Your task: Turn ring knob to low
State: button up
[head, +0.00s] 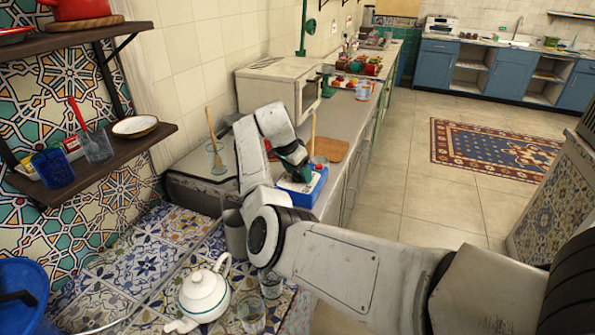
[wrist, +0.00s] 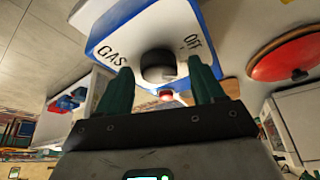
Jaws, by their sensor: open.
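A blue and white gas box (head: 312,188) stands on the grey counter, partly hidden behind my gripper and arm in the head view. In the wrist view its white face (wrist: 120,32) fills the top middle and carries the words GAS and OFF. A dark round knob (wrist: 158,66) sits on that face between the words. My gripper (wrist: 160,70) is open, with its green fingers on either side of the knob and nothing held. I cannot tell whether the fingers touch the knob. In the head view my gripper (head: 293,160) is at the box's top.
A glass with a wooden spoon (head: 215,157) stands left of my arm. A wooden board (head: 328,149) lies behind the box. A white teapot (head: 203,296) and clear glasses (head: 250,312) stand on the tiled surface in front. The floor at right is open around a rug (head: 490,148).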

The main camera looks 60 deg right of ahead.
jog(key=b+v, duration=0.1)
jog(key=v, duration=0.9)
jog(key=shift+r, duration=0.4)
jog(key=shift+a, duration=0.1)
